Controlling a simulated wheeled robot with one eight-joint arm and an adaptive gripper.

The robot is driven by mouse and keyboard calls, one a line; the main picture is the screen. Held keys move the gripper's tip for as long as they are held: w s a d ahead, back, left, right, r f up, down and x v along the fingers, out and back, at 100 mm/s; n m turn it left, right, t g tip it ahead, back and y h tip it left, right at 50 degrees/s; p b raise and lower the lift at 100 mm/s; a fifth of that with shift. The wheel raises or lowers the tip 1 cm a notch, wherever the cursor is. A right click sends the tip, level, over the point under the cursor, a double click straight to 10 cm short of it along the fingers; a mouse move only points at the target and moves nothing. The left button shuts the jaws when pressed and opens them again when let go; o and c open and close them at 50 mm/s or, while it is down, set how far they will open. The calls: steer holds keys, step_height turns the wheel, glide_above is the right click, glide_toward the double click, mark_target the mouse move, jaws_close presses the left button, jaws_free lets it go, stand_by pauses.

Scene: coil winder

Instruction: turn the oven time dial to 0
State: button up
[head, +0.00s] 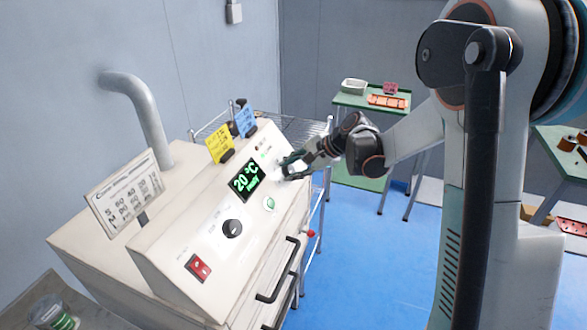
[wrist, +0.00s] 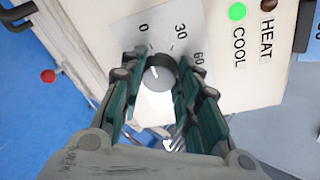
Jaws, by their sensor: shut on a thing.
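The oven (head: 165,235) is a cream cabinet with a sloped panel. Its time dial (wrist: 158,76) is a round dark knob with a grey face, on a plate (wrist: 133,32) marked 0, 30 and 60. My gripper (wrist: 160,66) is shut on the dial, one green-padded finger on each side. A small pale mark shows on the dial's face, but I cannot tell exactly which number it points to.
The panel also has a display (head: 245,181) reading 20 °C, another black knob (head: 232,229), a green button (head: 270,203) and a red switch (head: 198,267). The COOL lamp (wrist: 237,11) is green; HEAT is dark. Black handles (head: 280,272) jut from the front.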

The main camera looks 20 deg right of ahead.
steer(key=o, duration=1.1)
steer(key=v, duration=1.2)
